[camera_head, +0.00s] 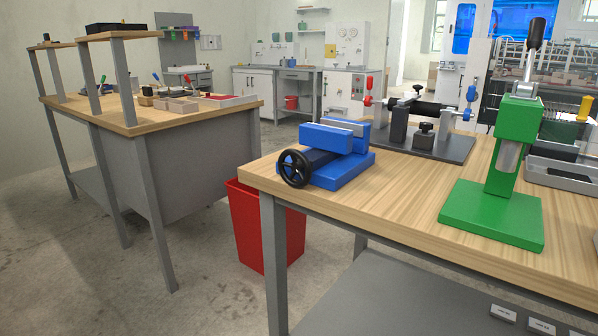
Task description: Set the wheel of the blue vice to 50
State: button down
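The blue vice (345,168) stands on the near left corner of the wooden workbench at the right. Its black spoked wheel (295,168) faces left and toward me, close to the table's left edge. The vice's upper jaws sit close together at its top. I cannot read any scale or number on the wheel or the vice. My gripper is not in view.
A green press (495,205) stands on the workbench (390,215), right of the vice. A grey fixture with red and blue knobs (430,145) lies behind. A red bin (262,228) stands on the floor below the vice.

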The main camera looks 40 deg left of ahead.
aim_at(301, 166)
jog(key=z, duration=1.4)
jog(key=k, duration=0.55)
jog(key=u, duration=1.5)
